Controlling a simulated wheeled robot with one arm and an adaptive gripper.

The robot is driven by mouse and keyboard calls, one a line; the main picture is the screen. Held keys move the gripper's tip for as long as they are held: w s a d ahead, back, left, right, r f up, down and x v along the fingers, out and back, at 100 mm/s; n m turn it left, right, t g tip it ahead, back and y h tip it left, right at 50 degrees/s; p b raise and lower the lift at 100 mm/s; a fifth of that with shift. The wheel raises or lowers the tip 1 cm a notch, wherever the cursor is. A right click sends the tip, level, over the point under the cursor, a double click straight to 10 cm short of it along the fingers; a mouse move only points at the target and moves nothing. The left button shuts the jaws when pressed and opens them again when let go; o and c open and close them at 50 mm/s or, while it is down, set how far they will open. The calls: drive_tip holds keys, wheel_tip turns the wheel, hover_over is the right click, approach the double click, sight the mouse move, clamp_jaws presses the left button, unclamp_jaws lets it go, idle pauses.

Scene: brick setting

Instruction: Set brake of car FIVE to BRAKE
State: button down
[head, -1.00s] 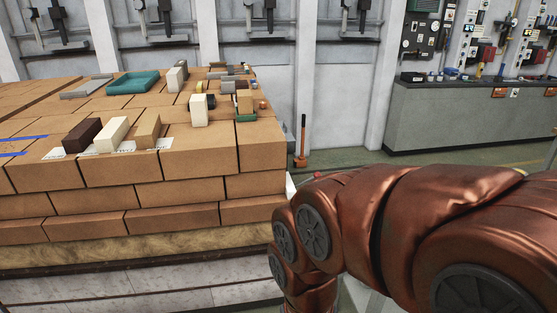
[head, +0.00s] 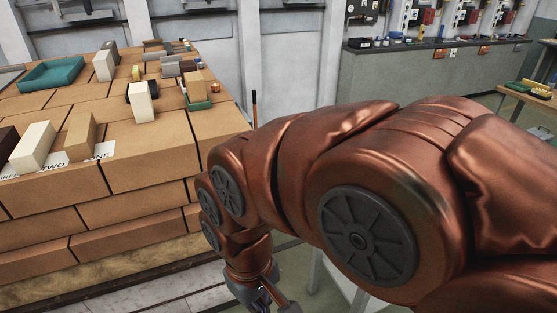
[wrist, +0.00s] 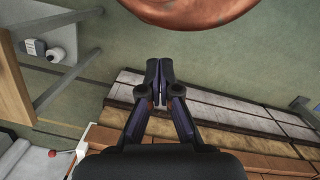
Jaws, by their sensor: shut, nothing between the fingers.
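My gripper (wrist: 159,82) is shut and empty in the wrist view, its fingertips together over the floor beside the brick stack. In the head view my gripper (head: 264,297) is low at the bottom edge, partly cut off. A large stack of tan bricks (head: 150,155) fills the left of the head view; its side also shows in the wrist view (wrist: 235,140).
On the stack are a cream block (head: 32,147), a tan block (head: 80,136), a teal tray (head: 22,84) and several small items. A grey counter (head: 430,75) runs along the back wall. A wooden table (head: 535,99) stands at the right. Floor is open between.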

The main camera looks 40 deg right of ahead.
drive_tip(key=w+d+f+t+h+b, duration=0.2)
drive_tip(key=w+d+f+t+b, duration=0.15)
drive_tip(key=w+d, duration=0.7)
drive_tip(key=w+d+f+t+h+b, duration=0.2)
drive_tip(key=w+d+t+b, duration=0.15)
drive_tip(key=w+d, duration=0.7)
drive_tip(key=w+d+f+t+h+b, duration=0.25)
drive_tip(key=w+d+b, duration=0.25)
drive_tip(key=w+d, duration=0.55)
drive_tip(key=w+d+f+n+t+b, duration=0.1)
drive_tip(key=w+d+f+t+b, duration=0.1)
drive_tip(key=d, duration=0.4)
drive_tip(key=w+d+f+n+t+b, duration=0.2)
drive_tip(key=w+d+f+t+b, duration=0.1)
drive_tip(key=d+t+b, duration=0.2)
drive_tip(key=shift+w+d+t, duration=0.35)
drive_tip(key=shift+d+t, duration=0.35)
drive_tip(key=shift+t, duration=0.05)
drive_tip(key=w+d+f, duration=0.3)
drive_tip(key=w+d, duration=0.3)
drive_tip(key=w, duration=0.3)
drive_tip(key=shift+w+f, duration=0.15)
drive_tip(key=shift+f, duration=0.15)
